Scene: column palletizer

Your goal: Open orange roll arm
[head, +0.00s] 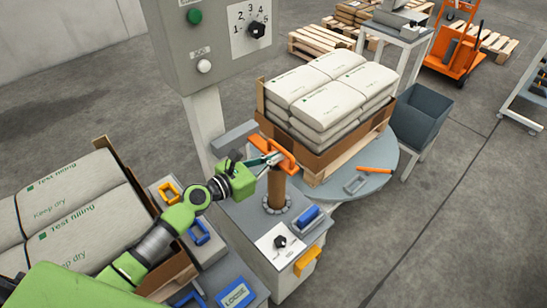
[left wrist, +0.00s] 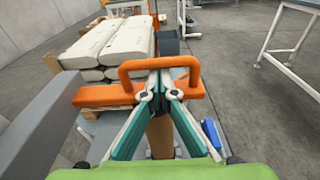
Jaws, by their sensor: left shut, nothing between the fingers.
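The orange roll arm (head: 287,158) sits on top of a brown post (head: 276,188) beside the turntable. In the left wrist view its orange bar (left wrist: 100,95) runs across the picture, with a raised loop handle standing on it. My left gripper (head: 272,158) is at the arm. In the left wrist view its fingertips (left wrist: 160,90) are together in front of the loop, with nothing visible between them. I cannot tell whether they touch the handle. My right gripper is in neither view.
Stacked white sacks (head: 331,88) stand on a pallet on the round turntable (head: 388,187). A grey control box (head: 213,42) rises behind my left arm. Printed sacks (head: 82,215) lie at lower left. A grey bin (head: 418,116) stands to the right, with open floor beyond.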

